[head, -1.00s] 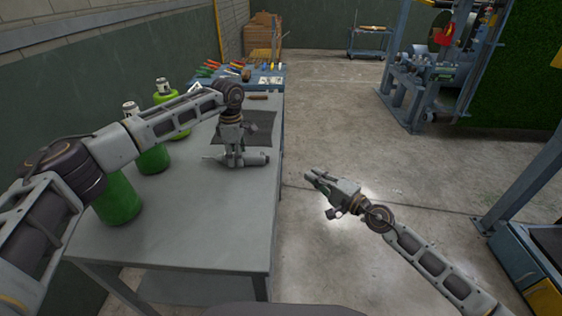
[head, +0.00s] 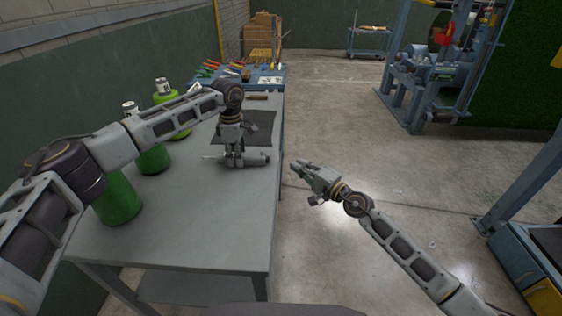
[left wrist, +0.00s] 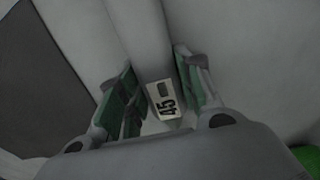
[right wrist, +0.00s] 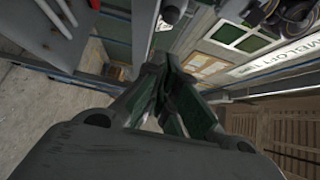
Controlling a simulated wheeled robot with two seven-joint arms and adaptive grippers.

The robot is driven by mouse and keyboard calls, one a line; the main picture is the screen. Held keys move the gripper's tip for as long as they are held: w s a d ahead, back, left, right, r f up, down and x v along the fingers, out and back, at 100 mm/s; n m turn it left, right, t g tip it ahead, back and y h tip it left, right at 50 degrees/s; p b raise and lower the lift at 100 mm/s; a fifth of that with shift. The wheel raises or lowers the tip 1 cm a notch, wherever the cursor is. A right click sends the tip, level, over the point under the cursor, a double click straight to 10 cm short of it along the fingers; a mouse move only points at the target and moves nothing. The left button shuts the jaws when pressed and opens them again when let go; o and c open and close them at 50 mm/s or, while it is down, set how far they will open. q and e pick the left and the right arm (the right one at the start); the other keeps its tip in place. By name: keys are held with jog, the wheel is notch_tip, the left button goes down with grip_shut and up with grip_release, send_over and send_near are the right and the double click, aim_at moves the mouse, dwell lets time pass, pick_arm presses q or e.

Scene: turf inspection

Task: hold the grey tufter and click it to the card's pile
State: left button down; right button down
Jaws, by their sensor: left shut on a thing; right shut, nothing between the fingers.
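The grey tufter (head: 257,159) lies along the grey table near its right edge, its thin tip pointing left. My left gripper (head: 234,161) is over it, pointing down, with its fingers around the body. In the left wrist view a pale label marked 45 (left wrist: 164,101) shows on the tufter (left wrist: 122,50) between the green-padded fingers. My right gripper (head: 299,168) is shut and empty, in the air just right of the table edge; its fingers meet in the right wrist view (right wrist: 168,88). I cannot make out the card for certain.
A dark flat mat (head: 262,122) lies on the table (head: 205,225) beyond the tufter. Green containers (head: 118,200) stand along the left side. Several tools lie around a blue tray (head: 268,81) at the far end. A blue machine (head: 425,80) stands back right; open floor lies between.

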aim_at(268, 160)
jog(key=w+a, duration=0.2)
jog(key=a, duration=0.4)
jog(key=shift+w+a, duration=0.2)
jog(key=shift+w, duration=0.05)
dwell(0.3)
jog(key=shift+a, duration=0.1)
dwell(0.3)
